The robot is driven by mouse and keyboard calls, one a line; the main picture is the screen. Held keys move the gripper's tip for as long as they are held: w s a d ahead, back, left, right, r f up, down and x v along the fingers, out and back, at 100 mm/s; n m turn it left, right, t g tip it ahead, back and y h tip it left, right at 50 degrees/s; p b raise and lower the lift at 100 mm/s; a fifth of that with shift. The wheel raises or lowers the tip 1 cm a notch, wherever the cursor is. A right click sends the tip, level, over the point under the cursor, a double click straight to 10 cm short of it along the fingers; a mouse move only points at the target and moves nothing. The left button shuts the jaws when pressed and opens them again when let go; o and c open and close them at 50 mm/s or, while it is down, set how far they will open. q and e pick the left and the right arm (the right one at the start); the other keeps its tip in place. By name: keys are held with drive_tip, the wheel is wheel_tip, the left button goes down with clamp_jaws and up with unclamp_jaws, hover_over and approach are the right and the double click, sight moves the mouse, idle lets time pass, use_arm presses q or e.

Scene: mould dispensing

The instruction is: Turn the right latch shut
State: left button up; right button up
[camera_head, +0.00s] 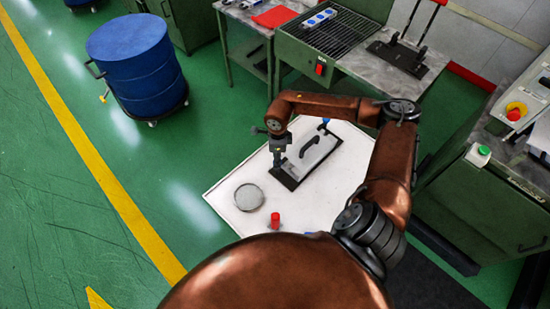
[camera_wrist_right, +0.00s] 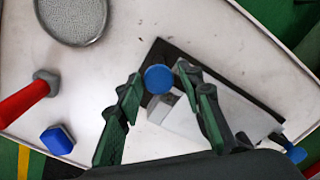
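The mould (camera_head: 312,155), a pale block with a dark handle on a black base plate, lies on the white table. My right gripper (camera_head: 278,165) points down at the mould's near-left end. In the right wrist view the gripper (camera_wrist_right: 158,80) is open, its fingers on either side of a round blue latch knob (camera_wrist_right: 159,78). I cannot tell whether they touch it. A second blue latch (camera_wrist_right: 293,152) is at the mould's other end; it also shows in the head view (camera_head: 325,122). My left gripper is out of view.
A round grey dish (camera_head: 249,197) and a red-handled item (camera_head: 275,219) are on the white table (camera_head: 225,190). A blue block (camera_wrist_right: 57,139) lies near the red item. Green workbenches stand behind and right; a blue drum (camera_head: 135,65) stands at left.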

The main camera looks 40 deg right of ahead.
drive_tip(key=shift+o, duration=0.9)
drive_tip(key=shift+s, duration=0.1)
drive_tip(key=shift+f, duration=0.1)
wheel_tip(320, 180, up, 12)
